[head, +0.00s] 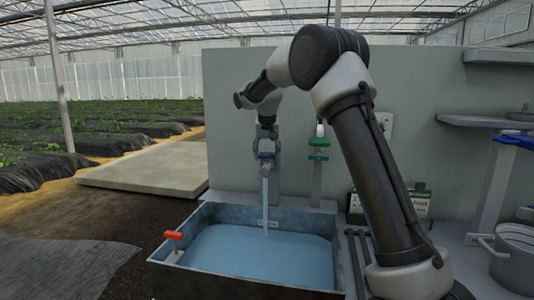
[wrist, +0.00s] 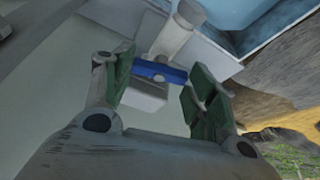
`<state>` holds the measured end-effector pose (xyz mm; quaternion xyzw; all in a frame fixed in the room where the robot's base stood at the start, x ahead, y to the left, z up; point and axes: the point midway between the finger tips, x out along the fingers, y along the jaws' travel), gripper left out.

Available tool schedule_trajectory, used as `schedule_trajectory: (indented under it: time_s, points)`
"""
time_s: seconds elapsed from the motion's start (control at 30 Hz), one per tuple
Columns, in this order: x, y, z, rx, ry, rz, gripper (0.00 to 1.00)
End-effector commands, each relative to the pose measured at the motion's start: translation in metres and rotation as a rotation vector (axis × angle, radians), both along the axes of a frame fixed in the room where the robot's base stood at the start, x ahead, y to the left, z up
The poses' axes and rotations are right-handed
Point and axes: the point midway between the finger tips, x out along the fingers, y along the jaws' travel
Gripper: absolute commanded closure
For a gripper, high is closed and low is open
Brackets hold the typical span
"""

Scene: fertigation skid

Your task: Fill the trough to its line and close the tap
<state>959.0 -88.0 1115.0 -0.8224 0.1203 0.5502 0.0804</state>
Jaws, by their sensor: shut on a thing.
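The trough (head: 335,255) is a grey, open-topped basin holding blue water (head: 262,252) below its rim. A thin stream (head: 264,190) falls into it from the tap (head: 267,163) on the panel. A small pale mark (head: 268,223) shows on the far inner wall, close to the water surface; I cannot tell whether the water touches it. My gripper (head: 267,143) is at the tap, pointing down. The handle's exact angle is hard to tell.
A second tap with a green handle (head: 319,143) stands just right of my gripper. A red-handled fitting (head: 173,235) sits at the trough's left wall. A metal pot (head: 514,258) and a blue-handled fixture (head: 515,140) are at right. A pale slab (head: 150,172) lies left.

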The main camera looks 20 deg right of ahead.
Motion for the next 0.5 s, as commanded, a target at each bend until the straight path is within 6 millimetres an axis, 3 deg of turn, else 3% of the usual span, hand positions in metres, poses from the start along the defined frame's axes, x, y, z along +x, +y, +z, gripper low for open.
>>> schedule_trajectory:
  time_s: [0.27, 0.5]
  points:
    - [0.0011, 0.0031, -0.0001, 0.0, 0.0, -0.238, 0.67]
    - [0.0012, 0.0026, 0.0002, 0.001, -0.001, -0.275, 0.67]
